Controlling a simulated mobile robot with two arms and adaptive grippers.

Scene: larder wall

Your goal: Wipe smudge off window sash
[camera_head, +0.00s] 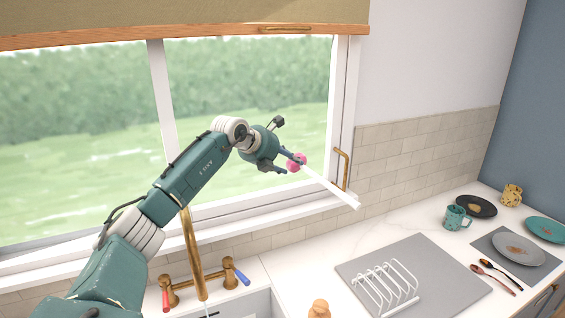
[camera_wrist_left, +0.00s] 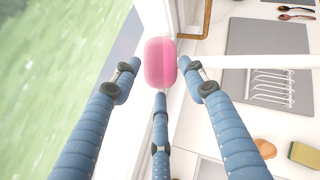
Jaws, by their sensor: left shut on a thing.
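My left gripper (camera_head: 288,163) reaches across the window, near its lower right corner. It is shut on the pink part of a pink-and-white tool (camera_head: 330,186). The tool's long white bar slants down to the right, past the sill's end. In the left wrist view the pink part (camera_wrist_left: 160,64) lies between the fingertips (camera_wrist_left: 162,80), and the white bar runs off to the right. The window sash (camera_head: 160,95) is white, with large panes showing greenery. I cannot make out a smudge on it. Whether the tool touches the frame is unclear. My right gripper is out of view.
A brass handle (camera_head: 345,168) is beside the tool. A brass tap (camera_head: 192,250) with red and blue levers stands at the sink below my arm. A grey mat (camera_head: 435,265) with a white rack (camera_head: 388,285), a teal mug (camera_head: 455,217) and plates occupy the right counter.

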